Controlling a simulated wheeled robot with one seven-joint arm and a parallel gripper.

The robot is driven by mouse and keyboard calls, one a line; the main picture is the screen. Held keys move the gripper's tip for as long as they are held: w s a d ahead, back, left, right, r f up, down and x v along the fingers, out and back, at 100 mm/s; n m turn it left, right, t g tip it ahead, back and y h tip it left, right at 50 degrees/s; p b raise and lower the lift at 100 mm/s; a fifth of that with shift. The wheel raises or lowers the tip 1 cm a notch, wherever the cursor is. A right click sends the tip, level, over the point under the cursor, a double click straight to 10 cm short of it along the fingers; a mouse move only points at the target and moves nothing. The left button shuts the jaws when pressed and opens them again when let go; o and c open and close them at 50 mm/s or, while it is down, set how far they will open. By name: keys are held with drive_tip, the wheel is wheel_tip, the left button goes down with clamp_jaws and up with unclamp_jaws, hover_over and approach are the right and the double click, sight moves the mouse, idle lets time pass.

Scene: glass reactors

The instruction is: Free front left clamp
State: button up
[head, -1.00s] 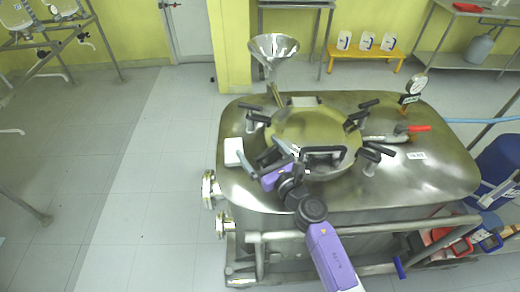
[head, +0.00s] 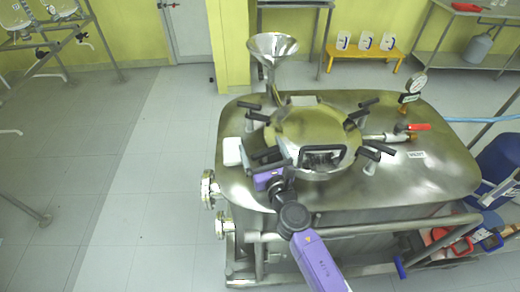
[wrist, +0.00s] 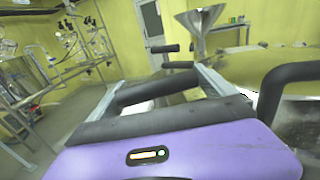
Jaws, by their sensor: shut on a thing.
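The front left clamp (head: 266,154), with a black handle, is at the front left edge of the round lid (head: 305,122) on the steel vessel. My purple gripper (head: 262,166) is at this clamp, beside the white block. In the wrist view, the clamp's black handle (wrist: 156,91) lies across between the two grey fingers of my gripper (wrist: 160,88), which is shut on it. My gripper partly hides the clamp's lower parts in the head view. I cannot tell whether its bolt still sits in the lid's edge.
A black lid handle (head: 322,150) stands close right of my gripper; it also looms at the right in the wrist view. Other clamps (head: 254,115) sit around the lid. A white block (head: 232,151) is just left. A steel funnel (head: 272,48) rises behind. Floor at left is clear.

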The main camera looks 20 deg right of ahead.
sight(274, 152)
drive_tip(key=m+g+h+b, duration=0.2)
drive_tip(key=m+g+h, duration=0.1)
drive_tip(key=m+h, duration=0.1)
drive_tip(key=s+d+m+g+h+b, duration=0.1)
drive_tip(key=m+g+h+b, duration=0.1)
drive_tip(key=m+g+h, duration=0.2)
drive_tip(key=d+m+g+h+b, duration=0.1)
drive_tip(key=m+g+h+b, duration=0.1)
drive_tip(key=h, duration=0.5)
drive_tip(key=shift+s+d+f+m+g, duration=0.1)
drive_tip(key=shift+s+m+g, duration=0.1)
drive_tip(key=shift+m+g, duration=0.35)
drive_tip(key=shift+s+d+m+g, duration=0.15)
drive_tip(key=shift+m+g, duration=0.1)
drive_tip(key=shift+m, duration=0.5)
drive_tip(key=shift+s+d+m+g+h+b, duration=0.1)
drive_tip(key=shift+s+m+g+h+b, duration=0.1)
drive_tip(key=shift+m+g+h+b, duration=0.5)
drive_tip(key=shift+s+m+g+h+b, duration=0.15)
drive_tip(key=shift+m+g+b, duration=0.3)
drive_tip(key=shift+g, duration=0.65)
drive_tip(key=shift+m, duration=0.25)
drive_tip(key=o, duration=1)
drive_tip(key=shift+b+v, duration=0.65)
drive_tip(key=shift+v, duration=3.2)
